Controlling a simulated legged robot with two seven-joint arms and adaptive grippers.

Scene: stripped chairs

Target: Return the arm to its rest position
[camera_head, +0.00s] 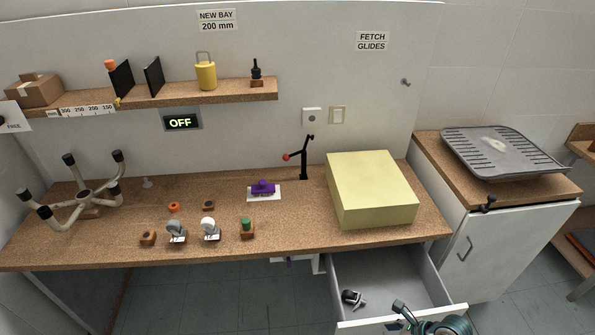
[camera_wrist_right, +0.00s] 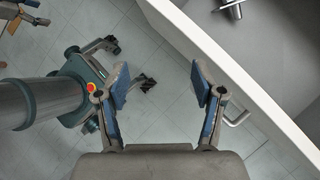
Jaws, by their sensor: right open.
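My right gripper (camera_wrist_right: 162,84) is open in the wrist view, its two blue-padded fingers apart with only floor between them. It is empty, outside the pale drawer wall beside it. In the head view, part of my right arm shows at the bottom right, over the front of the open drawer (camera_head: 425,272). A piece with blue and tan parts at the top left of the wrist view looks like my left gripper (camera_wrist_right: 18,14); it is cut off, so its jaws cannot be judged. My left arm does not show in the head view.
A dark caster (camera_head: 352,297) lies in the drawer. The workbench (camera_head: 110,240) holds a chair base (camera_head: 75,195), several small parts and a yellow block (camera_head: 372,188). A cabinet (camera_head: 500,250) with a grey tray (camera_head: 505,150) stands right of the drawer. Floor left of the drawer is clear.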

